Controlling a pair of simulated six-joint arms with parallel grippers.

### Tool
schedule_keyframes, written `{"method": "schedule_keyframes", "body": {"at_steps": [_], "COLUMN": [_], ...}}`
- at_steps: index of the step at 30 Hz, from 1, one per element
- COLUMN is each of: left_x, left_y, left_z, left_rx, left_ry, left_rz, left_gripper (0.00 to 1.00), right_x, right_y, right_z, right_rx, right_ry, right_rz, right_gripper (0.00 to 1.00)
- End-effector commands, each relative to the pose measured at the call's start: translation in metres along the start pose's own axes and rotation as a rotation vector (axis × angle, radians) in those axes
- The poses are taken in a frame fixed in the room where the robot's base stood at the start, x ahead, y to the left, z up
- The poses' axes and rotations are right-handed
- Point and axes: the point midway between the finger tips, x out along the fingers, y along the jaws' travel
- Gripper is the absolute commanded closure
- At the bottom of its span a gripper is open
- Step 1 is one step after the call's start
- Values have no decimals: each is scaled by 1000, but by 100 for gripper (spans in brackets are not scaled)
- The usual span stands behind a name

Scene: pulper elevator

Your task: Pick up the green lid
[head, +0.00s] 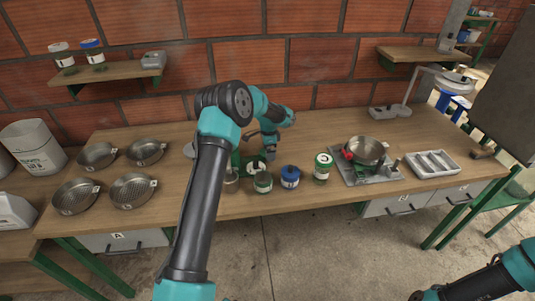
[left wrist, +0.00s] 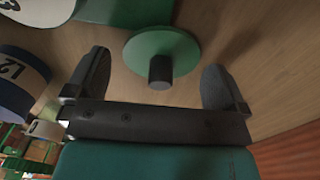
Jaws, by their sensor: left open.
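The green lid (left wrist: 178,45) with a black knob (left wrist: 160,70) is in the left wrist view, over the wooden tabletop. My left gripper (left wrist: 155,78) is open, with one finger on each side of the knob. Gaps show between both fingers and the knob. In the head view my left gripper (head: 268,148) is low over the middle of the bench, behind a row of jars. The lid is hard to make out there. My right gripper is not in view; only part of my right arm shows at the lower right.
A blue-lidded jar (head: 290,176), a green-and-white jar (head: 323,167) and other jars stand close in front of my left gripper. Several metal pans (head: 133,190) are at left. A steel pot (head: 366,151) and a grey tray (head: 433,164) are at right.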

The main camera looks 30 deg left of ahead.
Motion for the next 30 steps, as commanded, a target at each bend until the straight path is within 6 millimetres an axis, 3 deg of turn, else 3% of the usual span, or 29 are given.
{"method": "schedule_keyframes", "body": {"at_steps": [8, 23, 30], "left_x": [0, 0, -1], "left_y": [0, 0, 0], "left_z": [0, 0, 0], "left_rx": [0, 0, 0], "left_ry": [0, 0, 0], "left_rz": [0, 0, 0], "left_gripper": [0, 47, 49], "right_x": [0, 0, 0], "right_y": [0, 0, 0], "right_z": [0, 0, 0], "right_rx": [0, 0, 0], "right_ry": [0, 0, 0], "right_rz": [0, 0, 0], "right_gripper": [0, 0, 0]}}
